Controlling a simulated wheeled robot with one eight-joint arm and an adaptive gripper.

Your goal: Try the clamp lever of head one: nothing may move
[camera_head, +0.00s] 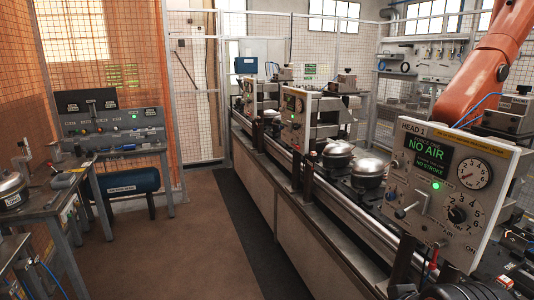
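The head one panel (450,190) is a pale box at the right, labelled HEAD 1. Its dark screen (429,158) reads NO AIR and NO STROKE in green. A green lamp (435,186) is lit below the screen. A small lever (407,211) with a pale end sticks out at the panel's lower left, beside an upright slotted plate (422,201); I cannot tell for sure that it is the clamp lever. A round gauge (475,174) and a numbered dial (457,214) are on the right half. I cannot make out my gripper in this view.
Silver compressor domes (369,172) stand on the line left of the panel. Another head panel (294,118) is farther back. A bench with a control board (100,115) and a blue tank (128,182) are at the left. The brown floor (190,245) is clear between.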

